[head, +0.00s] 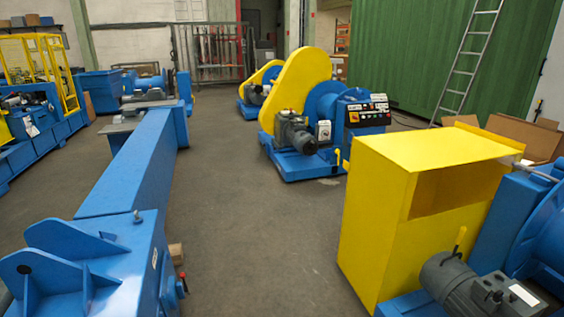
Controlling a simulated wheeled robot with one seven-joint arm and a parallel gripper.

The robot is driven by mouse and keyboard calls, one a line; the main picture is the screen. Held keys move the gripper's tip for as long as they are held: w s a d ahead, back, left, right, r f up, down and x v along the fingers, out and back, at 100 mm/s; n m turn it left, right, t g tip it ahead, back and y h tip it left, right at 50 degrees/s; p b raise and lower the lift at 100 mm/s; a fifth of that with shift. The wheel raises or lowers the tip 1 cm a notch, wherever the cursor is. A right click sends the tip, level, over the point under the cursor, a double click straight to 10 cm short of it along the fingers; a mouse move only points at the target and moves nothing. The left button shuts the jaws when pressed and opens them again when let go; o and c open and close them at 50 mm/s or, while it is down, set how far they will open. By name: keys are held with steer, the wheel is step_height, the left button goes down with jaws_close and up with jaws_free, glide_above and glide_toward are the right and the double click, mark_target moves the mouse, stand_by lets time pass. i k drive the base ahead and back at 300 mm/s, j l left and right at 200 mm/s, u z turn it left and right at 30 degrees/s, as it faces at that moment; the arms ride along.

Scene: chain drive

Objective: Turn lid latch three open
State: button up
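A large yellow box-shaped guard (378,215) stands at the right on a blue machine. A small yellow part (339,159) sticks out at the guard's far left edge. I cannot tell whether either is a lid latch, and no latch three is marked. My gripper is not in view.
A long blue beam machine (138,165) runs along the left, with a small red-tipped part (184,277) on its near side. A blue machine with a tall yellow chain guard (297,85) stands mid-room. The grey floor (265,235) between them is clear. A ladder (468,62) leans at the back right near cardboard boxes (522,133).

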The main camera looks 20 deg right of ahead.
mark_target(498, 295)
steer(key=i+j+z, duration=0.2)
steer(key=i, duration=0.5)
steer(key=i+z, duration=0.45)
steer(key=i+j+z, duration=0.15)
steer(key=z, duration=0.35)
steer(key=i+j+z, duration=0.65)
steer(key=z, duration=0.25)
steer(key=i+j+z, duration=0.15)
steer(key=j+z, duration=0.3)
steer(key=i+j+z, duration=0.1)
steer(key=j, duration=0.3)
